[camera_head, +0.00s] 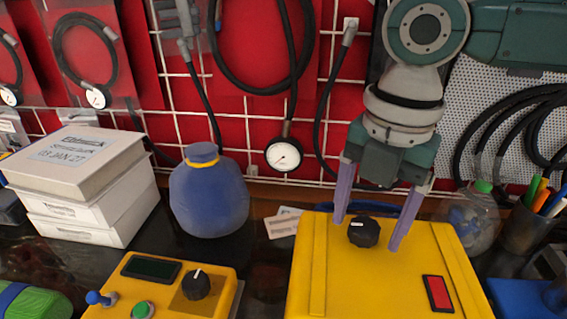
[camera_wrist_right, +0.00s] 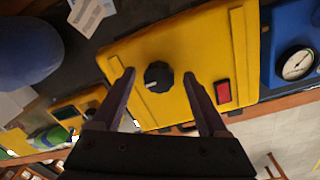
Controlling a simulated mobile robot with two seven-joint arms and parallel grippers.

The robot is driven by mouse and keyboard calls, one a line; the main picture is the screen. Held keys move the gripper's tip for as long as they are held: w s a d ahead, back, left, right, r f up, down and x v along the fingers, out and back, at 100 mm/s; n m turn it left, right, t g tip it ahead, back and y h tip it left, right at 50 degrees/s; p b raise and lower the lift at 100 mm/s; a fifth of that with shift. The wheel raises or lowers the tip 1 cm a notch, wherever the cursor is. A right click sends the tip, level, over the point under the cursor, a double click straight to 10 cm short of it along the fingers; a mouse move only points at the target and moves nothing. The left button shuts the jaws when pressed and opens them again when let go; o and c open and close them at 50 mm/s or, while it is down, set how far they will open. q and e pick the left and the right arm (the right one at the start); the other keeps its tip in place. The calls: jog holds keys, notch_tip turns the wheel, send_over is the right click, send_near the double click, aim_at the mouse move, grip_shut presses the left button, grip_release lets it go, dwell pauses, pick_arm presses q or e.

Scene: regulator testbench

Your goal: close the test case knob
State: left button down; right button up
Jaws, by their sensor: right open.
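The test case is a yellow box (camera_head: 390,285) at the lower right of the head view, with a black knob (camera_head: 364,232) and a red rectangle (camera_head: 438,293) on its top. A white mark on the knob points left in the head view. My right gripper (camera_head: 368,232) is open, one finger on each side of the knob, with gaps between. The knob also shows between the fingers in the right wrist view (camera_wrist_right: 158,76); I cannot tell how far above the case top the fingertips are. My left gripper is not in view.
A smaller yellow box (camera_head: 215,285) with another black knob (camera_head: 196,285) stands left of the case. A blue jug (camera_head: 209,195) and stacked white boxes (camera_head: 85,185) are further left. A pen cup (camera_head: 525,228) is at the right. A red wall with a white grid rises behind.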

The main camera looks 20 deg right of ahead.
jog(key=shift+c, duration=0.4)
grip_shut()
jog(key=shift+r, duration=0.1)
